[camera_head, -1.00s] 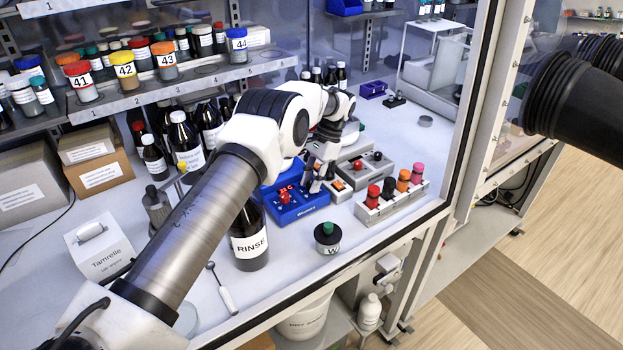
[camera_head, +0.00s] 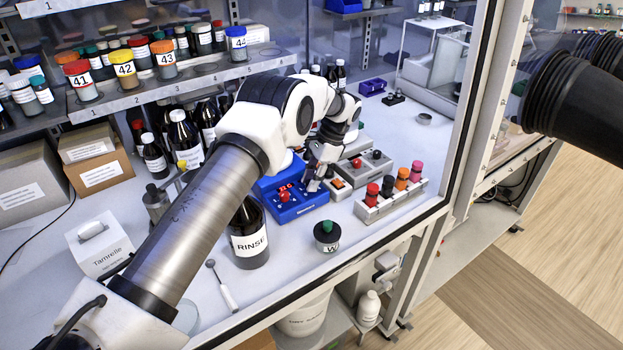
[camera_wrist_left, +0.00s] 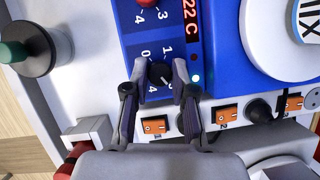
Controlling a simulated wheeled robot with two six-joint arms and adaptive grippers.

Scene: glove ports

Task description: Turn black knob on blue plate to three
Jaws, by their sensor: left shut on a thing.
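The blue plate (camera_head: 300,208) stands on the bench in the middle of the head view, with a red knob (camera_head: 283,196) on its front. In the wrist view, its blue panel (camera_wrist_left: 137,42) has a lit red display reading 22 C and a dial printed with numbers, including 0, 1, 3 and 4. The black knob (camera_wrist_left: 159,73) sits in the middle of that dial. My left gripper (camera_wrist_left: 160,70) is shut on the black knob, one finger on each side. The gripper (camera_head: 314,187) hides the knob in the head view. The knob's pointer cannot be made out. My right gripper is not in view.
Grey devices with orange switches (camera_wrist_left: 155,125) stand close beside the plate. A rack with colour-capped vials (camera_head: 400,195) is to the right. A green-knobbed black jar (camera_head: 327,237) and a RINSE bottle (camera_head: 249,240) stand in front. A black glove sleeve (camera_head: 570,90) hangs at upper right.

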